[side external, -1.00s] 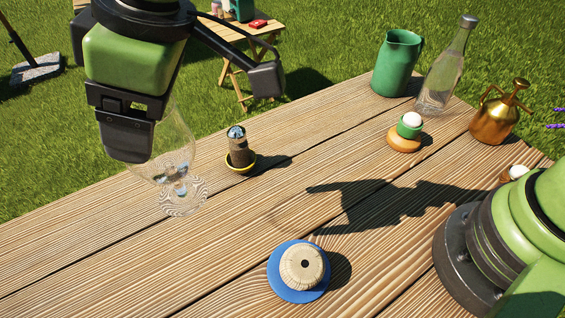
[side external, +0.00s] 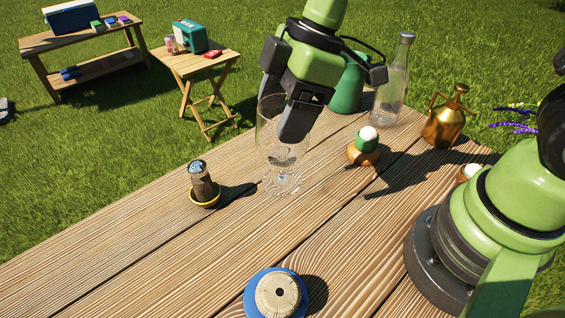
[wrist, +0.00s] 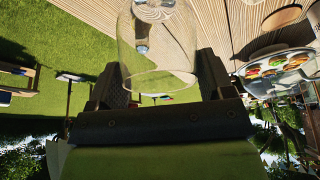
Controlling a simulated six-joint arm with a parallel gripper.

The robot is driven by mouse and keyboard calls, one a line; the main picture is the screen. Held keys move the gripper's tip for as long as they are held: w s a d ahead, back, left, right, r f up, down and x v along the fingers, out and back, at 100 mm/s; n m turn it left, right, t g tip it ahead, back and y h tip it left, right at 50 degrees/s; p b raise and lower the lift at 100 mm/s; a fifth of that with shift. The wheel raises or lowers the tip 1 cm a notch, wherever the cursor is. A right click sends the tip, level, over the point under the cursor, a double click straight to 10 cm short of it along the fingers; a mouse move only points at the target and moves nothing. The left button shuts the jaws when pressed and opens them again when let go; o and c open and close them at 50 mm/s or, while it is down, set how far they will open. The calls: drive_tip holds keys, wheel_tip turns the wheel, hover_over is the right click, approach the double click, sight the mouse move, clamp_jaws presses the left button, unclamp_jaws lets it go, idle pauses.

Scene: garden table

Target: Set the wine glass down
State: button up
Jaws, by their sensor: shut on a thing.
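In the wrist view the glass bowl (wrist: 158,55) sits between the two fingers of my gripper (wrist: 160,85).
Bare planks lie between.

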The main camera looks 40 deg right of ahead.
drive_tip(key=shift+f, duration=3.15)
drive_tip(key=shift+f, duration=0.15)
drive_tip(key=o, duration=1.2)
drive_tip(key=shift+o, duration=0.2)
